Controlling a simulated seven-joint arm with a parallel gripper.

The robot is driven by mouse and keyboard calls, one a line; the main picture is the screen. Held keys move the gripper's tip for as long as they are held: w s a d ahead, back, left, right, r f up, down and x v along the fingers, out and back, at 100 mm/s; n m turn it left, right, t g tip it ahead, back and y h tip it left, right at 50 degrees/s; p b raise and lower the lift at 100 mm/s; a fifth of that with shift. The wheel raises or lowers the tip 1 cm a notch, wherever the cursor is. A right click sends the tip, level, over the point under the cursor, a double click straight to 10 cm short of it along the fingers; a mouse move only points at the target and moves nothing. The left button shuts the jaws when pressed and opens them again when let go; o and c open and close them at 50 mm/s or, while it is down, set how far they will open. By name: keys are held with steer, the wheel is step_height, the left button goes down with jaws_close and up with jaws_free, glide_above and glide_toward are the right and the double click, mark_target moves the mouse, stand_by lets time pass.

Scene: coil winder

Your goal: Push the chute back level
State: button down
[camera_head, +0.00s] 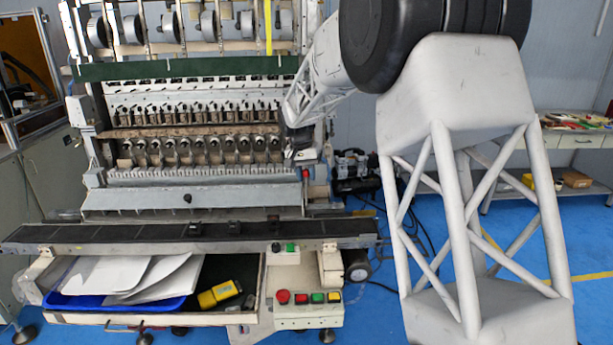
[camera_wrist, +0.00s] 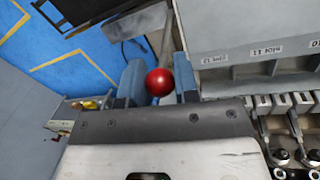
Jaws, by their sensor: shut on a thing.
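The coil winder stands in front of me, with a long grey sloped panel (camera_head: 190,197) below its row of winding heads; this looks like the chute. I cannot tell its exact tilt. A red ball knob (camera_head: 306,174) sits at the panel's right end. In the wrist view the red knob (camera_wrist: 158,82) is between the two blue-grey fingers of my gripper (camera_wrist: 160,84), which is shut on it or its stem. The grey panel with printed labels (camera_wrist: 245,35) lies to the right of the fingers. In the head view my gripper (camera_head: 303,158) is small and partly hidden by dark wrist parts.
A black rail (camera_head: 190,233) runs across the machine's front. Below it are a control box with coloured buttons (camera_head: 308,298), and a drawer with white sheets, a blue tray (camera_head: 110,302) and a yellow tool (camera_head: 219,294). A bench (camera_head: 575,141) stands far right.

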steer(key=shift+w, duration=0.2)
steer(key=c, duration=0.9)
jaws_free()
steer(key=r, duration=0.2)
steer(key=a+r, duration=0.1)
steer(key=r, duration=0.4)
steer(key=shift+w+a+r, duration=0.1)
steer(key=shift+a+r, duration=0.05)
steer(key=shift+r, duration=0.2)
